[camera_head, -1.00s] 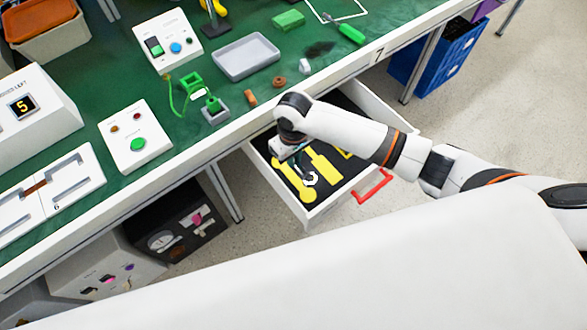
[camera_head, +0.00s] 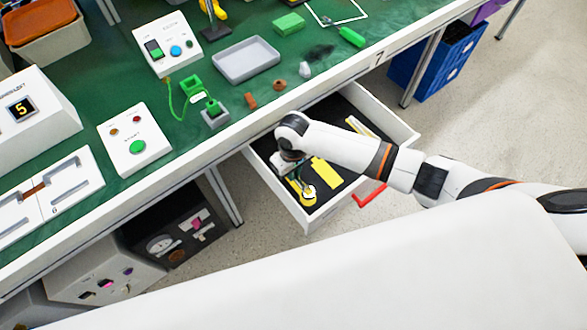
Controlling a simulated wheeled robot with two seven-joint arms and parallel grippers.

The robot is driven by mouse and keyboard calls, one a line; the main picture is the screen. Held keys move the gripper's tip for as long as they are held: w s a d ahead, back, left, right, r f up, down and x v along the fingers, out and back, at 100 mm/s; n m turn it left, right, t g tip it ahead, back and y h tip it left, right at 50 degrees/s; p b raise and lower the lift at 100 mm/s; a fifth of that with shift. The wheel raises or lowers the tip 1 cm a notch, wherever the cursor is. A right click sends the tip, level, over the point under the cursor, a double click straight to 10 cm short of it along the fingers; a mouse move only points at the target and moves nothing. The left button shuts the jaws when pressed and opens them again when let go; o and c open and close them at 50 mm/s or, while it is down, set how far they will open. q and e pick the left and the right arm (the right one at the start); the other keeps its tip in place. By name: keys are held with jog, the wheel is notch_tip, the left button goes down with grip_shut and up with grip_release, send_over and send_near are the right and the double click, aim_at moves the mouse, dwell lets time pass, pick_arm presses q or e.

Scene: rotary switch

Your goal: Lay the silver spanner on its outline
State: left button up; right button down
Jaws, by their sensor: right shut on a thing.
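The silver spanner (camera_head: 308,192) is in the open drawer. Its pale end shows over the round end of a yellow spanner-shaped outline (camera_head: 309,200), with yellow around it. My right gripper (camera_head: 293,170) points down into the drawer and is shut on the spanner. The gripper and my arm hide the rest of the spanner and much of the outline. I cannot tell whether the spanner touches the drawer floor. My left gripper is not in view.
The white drawer (camera_head: 306,222) has a dark floor, a red handle (camera_head: 369,194) and other yellow outlines (camera_head: 326,173). Above it, the green bench (camera_head: 330,60) holds a grey tray (camera_head: 246,60), a green-handled tool (camera_head: 351,37) and control boxes (camera_head: 137,142).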

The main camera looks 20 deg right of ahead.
jog(key=shift+f, duration=0.15)
jog(key=c, duration=1.4)
grip_release()
jog(key=shift+o, duration=0.2)
notch_tip(320, 180, up, 13)
jog(key=p, duration=0.1)
